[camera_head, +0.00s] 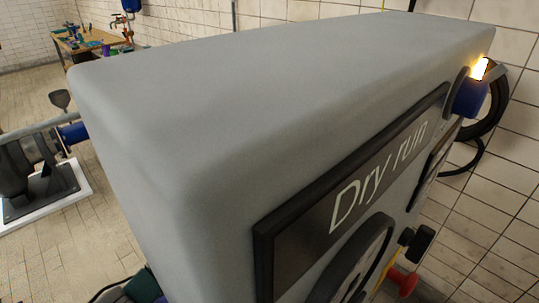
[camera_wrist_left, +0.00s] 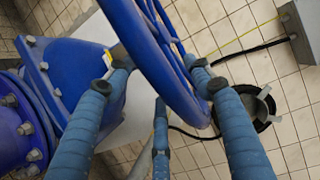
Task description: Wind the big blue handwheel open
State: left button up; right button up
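The big blue handwheel (camera_wrist_left: 152,58) crosses the upper middle of the left wrist view, its spokes running to the upper right. Only part of its rim and spokes shows. My left gripper (camera_wrist_left: 155,62) has blue-grey fingers with dark joints, one on each side of the rim and a third below in the middle. The fingers are spread with the rim between them. I cannot tell whether any finger touches it. The blue flanged valve body (camera_wrist_left: 75,75) with grey bolts is at the left. Neither the handwheel nor my grippers can be made out in the head view.
A large grey cabinet (camera_head: 250,90) with a "Dry run" sign (camera_head: 350,190) and a lit lamp (camera_head: 480,69) blocks most of the head view. A pump (camera_head: 35,165) stands at left, a workbench (camera_head: 95,42) behind. A grey box (camera_wrist_left: 304,28) with a black cable is on the tiled surface.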

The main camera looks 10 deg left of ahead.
pick_arm(q)
grip_shut()
jog(key=shift+d+f+b, duration=0.15)
jog(key=shift+d+b, duration=0.2)
jog(key=shift+d, duration=0.05)
jog(key=d+n+y+b, duration=0.1)
jog(key=d+y+b, duration=0.1)
jog(key=d+n+y+b, duration=0.1)
jog(key=d+b, duration=0.2)
jog(key=shift+n+t+y+b, duration=0.3)
jog(key=shift+n+y+b, duration=0.05)
jog(key=shift+n+y, duration=0.05)
jog(key=shift+d+y, duration=0.25)
jog(key=shift+y, duration=0.05)
jog(key=shift+r, duration=0.2)
jog(key=shift+o, duration=0.3)
grip_release()
jog(key=shift+d, duration=0.1)
